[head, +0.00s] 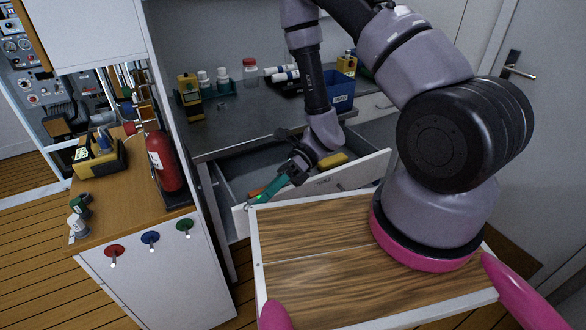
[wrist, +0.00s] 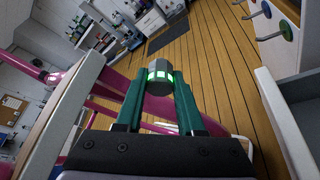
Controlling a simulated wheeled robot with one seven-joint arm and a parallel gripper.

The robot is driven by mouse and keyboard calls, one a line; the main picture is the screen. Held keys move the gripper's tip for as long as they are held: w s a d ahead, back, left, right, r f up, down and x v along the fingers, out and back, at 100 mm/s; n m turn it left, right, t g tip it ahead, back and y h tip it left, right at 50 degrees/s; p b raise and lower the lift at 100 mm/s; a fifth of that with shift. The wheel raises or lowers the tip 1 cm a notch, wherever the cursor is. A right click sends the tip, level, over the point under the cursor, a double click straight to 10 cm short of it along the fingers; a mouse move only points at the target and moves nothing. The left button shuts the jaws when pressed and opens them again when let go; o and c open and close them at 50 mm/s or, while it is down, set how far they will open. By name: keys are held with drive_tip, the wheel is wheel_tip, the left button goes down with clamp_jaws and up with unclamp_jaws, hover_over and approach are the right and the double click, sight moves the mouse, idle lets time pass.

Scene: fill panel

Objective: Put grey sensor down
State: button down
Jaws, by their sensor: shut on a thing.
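The grey sensor (wrist: 160,76) is a small faceted grey piece with a green glowing band. In the wrist view it is held between the tips of my gripper's teal fingers (wrist: 160,92). In the head view my gripper (head: 262,196) is over the front edge of the open drawer (head: 330,184), pointing down and to the left. There the sensor is too small to make out clearly; a green glow shows at the fingertips. I cannot tell from the views whether the sensor touches anything below.
The grey worktop (head: 240,130) holds bottles and a blue bin (head: 341,92). Left, a wooden-topped cabinet (head: 120,205) carries a fire extinguisher (head: 163,162), a yellow device (head: 98,158) and small parts (head: 79,218).

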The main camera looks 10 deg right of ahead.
drive_tip(key=s+d+f+n+g+h, duration=0.2)
drive_tip(key=s+d+n+g+h, duration=0.1)
drive_tip(key=d+n+h, duration=0.3)
drive_tip(key=s+d+f+n+g+h, duration=0.1)
drive_tip(key=s+d+n+g+h, duration=0.2)
drive_tip(key=s+d+n+h, duration=0.25)
drive_tip(key=w+d+f+n+t+h, duration=0.2)
drive_tip(key=w+d+n+t+h, duration=0.3)
drive_tip(key=w+d+n+h, duration=0.55)
drive_tip(key=w+d+n+t+h, duration=0.2)
drive_tip(key=w+n+t+h, duration=0.5)
drive_tip(key=w, duration=0.8)
drive_tip(key=w+a+r+n+t+y, duration=0.2)
drive_tip(key=w+a+n+t+y, duration=0.35)
drive_tip(key=w+a+t, duration=0.5)
drive_tip(key=shift+n+h, duration=0.35)
drive_tip(key=shift+n, duration=0.2)
drive_tip(key=shift+w+d+f, duration=0.2)
drive_tip(key=shift+w+f, duration=0.3)
drive_tip(key=shift+f, duration=1.15)
drive_tip(key=shift+w+d+f, duration=0.15)
drive_tip(key=shift+w+f, duration=0.35)
drive_tip(key=shift+f, duration=1.2)
drive_tip(key=shift+w+d+f, duration=0.2)
drive_tip(key=shift+w+f, duration=0.3)
drive_tip(key=shift+f, duration=1.15)
